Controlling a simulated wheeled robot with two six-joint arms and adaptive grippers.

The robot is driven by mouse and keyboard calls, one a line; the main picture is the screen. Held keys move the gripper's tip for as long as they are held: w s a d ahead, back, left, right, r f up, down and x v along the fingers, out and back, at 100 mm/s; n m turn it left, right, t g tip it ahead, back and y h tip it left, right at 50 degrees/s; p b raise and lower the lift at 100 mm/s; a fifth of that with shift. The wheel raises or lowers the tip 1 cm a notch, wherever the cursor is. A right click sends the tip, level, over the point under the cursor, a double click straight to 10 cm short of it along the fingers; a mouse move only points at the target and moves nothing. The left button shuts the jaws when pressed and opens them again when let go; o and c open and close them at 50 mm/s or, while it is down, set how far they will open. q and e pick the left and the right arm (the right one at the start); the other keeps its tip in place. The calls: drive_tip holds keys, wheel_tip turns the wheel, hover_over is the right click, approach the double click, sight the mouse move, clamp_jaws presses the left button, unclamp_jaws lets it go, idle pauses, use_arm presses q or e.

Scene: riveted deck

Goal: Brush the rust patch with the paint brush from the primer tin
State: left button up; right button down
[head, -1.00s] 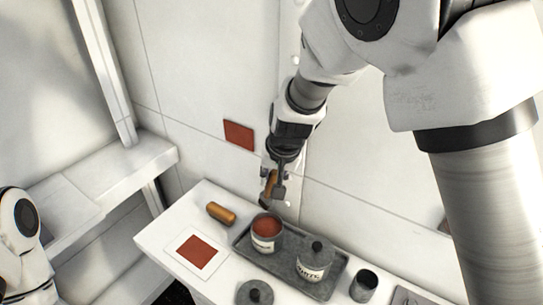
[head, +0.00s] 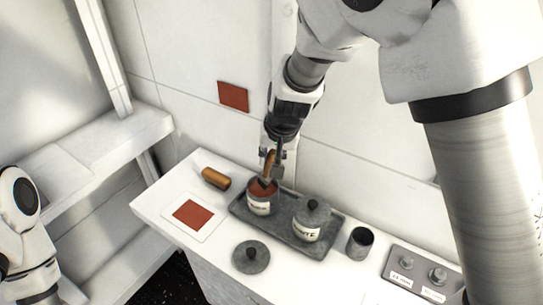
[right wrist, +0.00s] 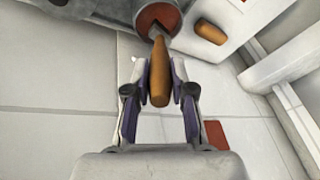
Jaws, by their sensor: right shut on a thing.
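My right gripper (head: 272,168) is shut on the paint brush (head: 270,160), whose handle is orange-brown. The brush also shows in the right wrist view (right wrist: 160,75), between the fingers (right wrist: 160,92). Its head reaches into the mouth of the open primer tin (head: 262,205), which holds red-brown paint; the tin's mouth shows in the right wrist view (right wrist: 158,12). I cannot tell how deep the bristles sit. A rust-red square patch (head: 233,96) is on the wall. Part of my left arm shows at the left edge, but its gripper is out of view.
The tin stands on a grey tray (head: 290,235) beside a lidded tin (head: 312,220). An orange-brown cylinder (head: 215,179), a card with a red square (head: 192,213), a loose lid (head: 250,257), a dark cup (head: 360,243) and a switch panel (head: 420,272) are on the white worktop.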

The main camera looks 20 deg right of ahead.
drive_tip(key=shift+w+f, duration=0.15)
drive_tip(key=shift+w, duration=0.15)
drive_tip(key=shift+s, duration=0.25)
drive_tip(key=shift+w+f+b, duration=0.15)
drive_tip(key=shift+f+b, duration=0.15)
drive_tip(key=shift+f, duration=0.2)
idle(0.9)
wheel_tip(320, 180, up, 7)
drive_tip(key=p, duration=0.6)
drive_tip(key=shift+r, duration=0.1)
idle(0.4)
